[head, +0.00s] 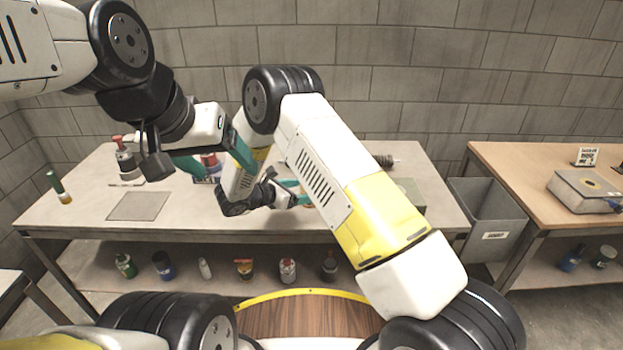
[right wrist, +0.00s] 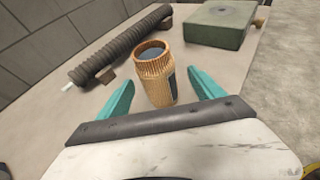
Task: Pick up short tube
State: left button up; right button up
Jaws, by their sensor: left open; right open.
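The short tube (right wrist: 155,80) is a tan, mesh-walled cylinder with an open dark top and a dark patch on its side. It stands upright on the table in the right wrist view. My right gripper (right wrist: 160,78) is open, with one teal finger on each side of the tube and visible gaps to it. In the head view my right gripper (head: 297,192) is low over the table, and my own arm hides most of the tube there. My left gripper (head: 214,160) is open and empty above the left part of the table.
A long dark ribbed tube (right wrist: 120,45) lies on supports behind the short tube. A green box (right wrist: 222,22) sits to its right. On the table (head: 85,215) are a grey mat (head: 138,206), a green-topped item (head: 58,187) and a red-capped bottle (head: 126,158). A grey bin (head: 488,215) stands right.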

jog(key=x, duration=0.6)
jog(key=shift+w+d+r, duration=0.1)
jog(key=shift+w+d, duration=0.05)
jog(key=shift+w, duration=0.15)
jog(key=shift+c, duration=0.5)
jog(key=c, duration=1.4)
